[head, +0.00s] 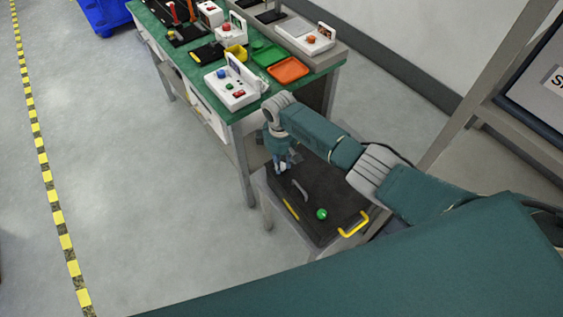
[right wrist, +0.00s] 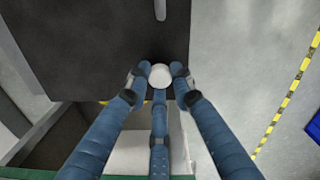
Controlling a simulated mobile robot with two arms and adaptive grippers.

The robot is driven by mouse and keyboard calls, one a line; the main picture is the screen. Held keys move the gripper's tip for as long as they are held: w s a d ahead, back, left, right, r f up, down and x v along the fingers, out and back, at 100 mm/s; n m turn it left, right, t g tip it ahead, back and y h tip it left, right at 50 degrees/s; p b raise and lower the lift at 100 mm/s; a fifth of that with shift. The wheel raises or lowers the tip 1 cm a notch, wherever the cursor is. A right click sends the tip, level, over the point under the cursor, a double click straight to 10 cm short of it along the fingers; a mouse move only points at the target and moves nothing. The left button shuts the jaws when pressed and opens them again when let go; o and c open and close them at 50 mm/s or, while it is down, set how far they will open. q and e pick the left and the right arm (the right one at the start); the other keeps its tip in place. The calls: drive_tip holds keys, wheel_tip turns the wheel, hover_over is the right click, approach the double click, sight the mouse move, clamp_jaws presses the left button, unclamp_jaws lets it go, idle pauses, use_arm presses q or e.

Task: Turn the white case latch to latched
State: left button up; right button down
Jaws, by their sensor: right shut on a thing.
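The white case latch (right wrist: 160,75) shows in the right wrist view as a round white knob at the edge of a dark panel. My right gripper (right wrist: 159,82) is shut on it, with blue fingers around it from both sides and from below. In the head view my right gripper (head: 283,165) points down at the far left corner of a dark-topped case (head: 318,235). The latch is hidden there behind the fingers, and I cannot tell which way it is turned. My left gripper is not in view.
The case top carries a grey curved handle (head: 300,189), a yellow strip (head: 291,209), a green knob (head: 321,214) and a yellow handle (head: 354,225). A green-topped bench (head: 262,100) with several devices and trays stands behind. The floor (head: 130,180) at left is clear.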

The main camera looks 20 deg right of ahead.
idle(0.4)
drive_tip(key=c, duration=1.5)
unclamp_jaws()
drive_tip(key=shift+r, duration=0.3)
drive_tip(key=r, duration=1.1)
drive_tip(key=shift+s+a+r, duration=0.15)
drive_tip(key=shift+s+r, duration=0.05)
